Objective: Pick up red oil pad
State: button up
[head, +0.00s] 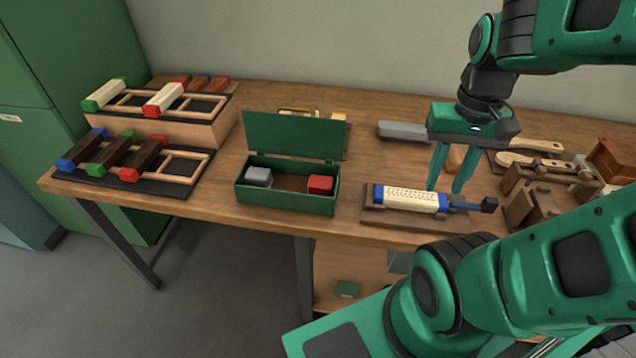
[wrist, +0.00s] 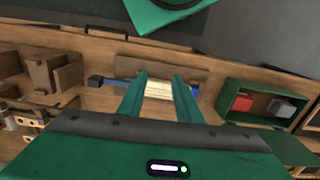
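The red oil pad (head: 320,185) is a small red block at the right end inside an open green box (head: 285,205). It also shows in the wrist view (wrist: 242,104), right of the fingers. A grey block (head: 258,177) sits at the box's left end, apart from the red one. My gripper (head: 448,190) is open, its two green fingers apart and pointing down near the cream block with blue ends (head: 410,198) in a wooden holder. In the wrist view that cream block (wrist: 158,90) shows between the fingers; I cannot tell whether they touch it.
The box's green lid (head: 293,135) stands raised at its back. Wooden racks (head: 160,130) with coloured-end blocks stand at the left. Wooden tools and blocks (head: 540,180) crowd the right. Bare tabletop (head: 222,165) shows left of the box.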

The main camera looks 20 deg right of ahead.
jog(key=o, duration=0.4)
jog(key=shift+o, duration=0.3)
jog(key=shift+s+r, duration=0.3)
jog(key=shift+r, duration=0.05)
jog(key=n+g+h, duration=0.1)
jog(key=n+h, duration=0.2)
jog(key=n, duration=1.7)
send_over(320, 180)
jog(key=w+a, duration=0.1)
jog(key=a, duration=0.2)
jog(key=f, duration=0.2)
jog(key=shift+x, duration=5)
